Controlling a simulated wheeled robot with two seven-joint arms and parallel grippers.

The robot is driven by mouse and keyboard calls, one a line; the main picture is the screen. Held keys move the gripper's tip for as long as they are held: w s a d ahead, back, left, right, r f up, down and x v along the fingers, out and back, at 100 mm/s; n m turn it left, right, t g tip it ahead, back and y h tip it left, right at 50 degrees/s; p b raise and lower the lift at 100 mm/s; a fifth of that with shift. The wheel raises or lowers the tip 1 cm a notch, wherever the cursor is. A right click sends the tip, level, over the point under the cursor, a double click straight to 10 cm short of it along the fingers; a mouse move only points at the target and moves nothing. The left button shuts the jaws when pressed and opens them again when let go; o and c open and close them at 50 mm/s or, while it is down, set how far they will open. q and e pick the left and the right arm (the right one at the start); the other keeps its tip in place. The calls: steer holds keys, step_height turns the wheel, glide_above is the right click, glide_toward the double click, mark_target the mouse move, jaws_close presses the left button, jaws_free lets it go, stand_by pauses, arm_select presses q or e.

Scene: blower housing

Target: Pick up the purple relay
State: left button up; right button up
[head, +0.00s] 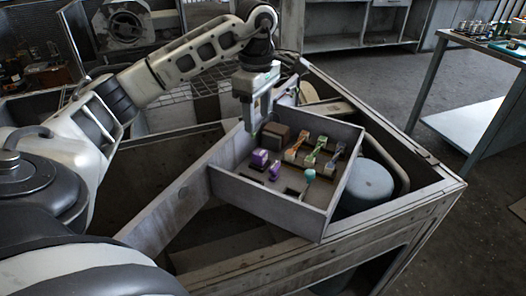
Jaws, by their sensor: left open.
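Two purple pieces sit in an open grey tray (265,203). The larger is a boxy purple block (259,158) near the tray's left side. The smaller purple piece (275,171) stands just right of it and nearer the front. I cannot tell for certain which is the relay; the block looks most like one. My left gripper (257,124) points down over the back left of the tray. It is open, apart from the purple pieces, with nothing seen between its fingers. My right gripper is out of view.
A brown box (275,135) stands in the tray behind the purple block. Orange, green and teal parts (310,174) stand to the right. The tray walls rise around them. A grey round canister (367,187) is right of the tray. A side table (490,45) holds small parts.

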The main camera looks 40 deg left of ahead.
arm_select(q)
glide_above(259, 152)
steer(key=f, duration=0.4)
steer(key=shift+s+d+f, duration=0.1)
steer(key=shift+s+f, duration=0.15)
steer(key=shift+f, duration=0.15)
steer(key=shift+w+f+p, duration=0.15)
steer(key=shift+f+p, duration=0.15)
steer(key=shift+f, duration=1.05)
steer(key=shift+w+f+p, duration=0.15)
steer(key=shift+f+p, duration=0.1)
steer(key=shift+f, duration=1.1)
steer(key=c, duration=0.9)
